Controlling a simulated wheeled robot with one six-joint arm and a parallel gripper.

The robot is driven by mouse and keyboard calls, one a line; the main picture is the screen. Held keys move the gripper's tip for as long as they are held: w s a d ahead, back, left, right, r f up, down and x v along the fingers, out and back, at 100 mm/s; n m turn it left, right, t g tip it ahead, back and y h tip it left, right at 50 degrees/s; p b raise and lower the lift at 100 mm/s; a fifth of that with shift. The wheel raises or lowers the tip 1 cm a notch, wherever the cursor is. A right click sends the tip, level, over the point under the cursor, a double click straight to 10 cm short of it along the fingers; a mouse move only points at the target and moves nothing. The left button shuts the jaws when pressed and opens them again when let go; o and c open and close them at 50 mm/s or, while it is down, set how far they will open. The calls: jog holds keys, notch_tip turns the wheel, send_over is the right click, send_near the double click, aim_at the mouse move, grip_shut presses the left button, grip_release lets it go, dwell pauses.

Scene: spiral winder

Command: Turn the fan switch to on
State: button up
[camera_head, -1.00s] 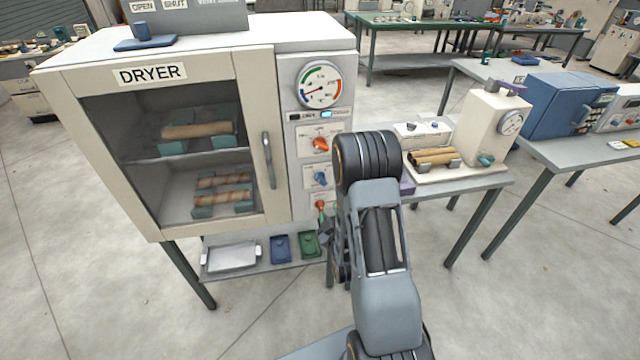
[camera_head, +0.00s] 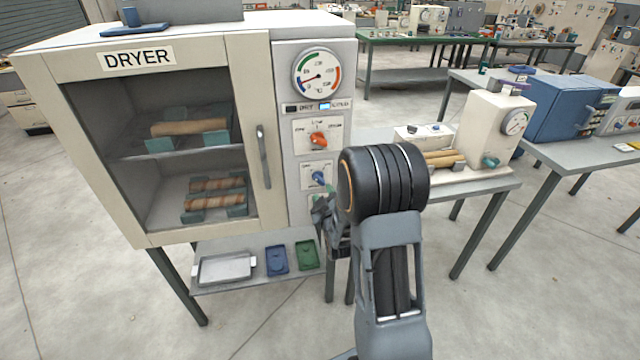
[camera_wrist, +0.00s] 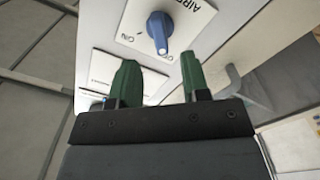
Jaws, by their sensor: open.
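The blue switch (camera_head: 319,178) sits on the dryer's front panel, below an orange knob. It also shows in the wrist view (camera_wrist: 160,32), upside down, on a white plate with ON and OFF marks and a partly cut-off label that starts with "AIR". My gripper (camera_wrist: 160,72) is open, with its two green fingers apart and nothing between them. The blue switch lies just beyond the fingertips, roughly centred between them. In the head view my gripper (camera_head: 322,205) is just below the switch and partly hidden by my arm.
The dryer (camera_head: 262,85) has a closed glass door with a grey handle (camera_head: 263,157). The orange knob (camera_head: 318,140) and a round dial (camera_head: 317,75) are above the switch. A lower shelf (camera_head: 207,287) holds a tray and blue and green pieces. A bench stands right.

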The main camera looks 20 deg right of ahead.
aim_at(320, 182)
jog(key=w, duration=0.3)
jog(key=w+d+p, duration=0.1)
jog(key=w, duration=0.2)
jog(key=shift+w+d, duration=0.15)
grip_shut()
dwell(0.3)
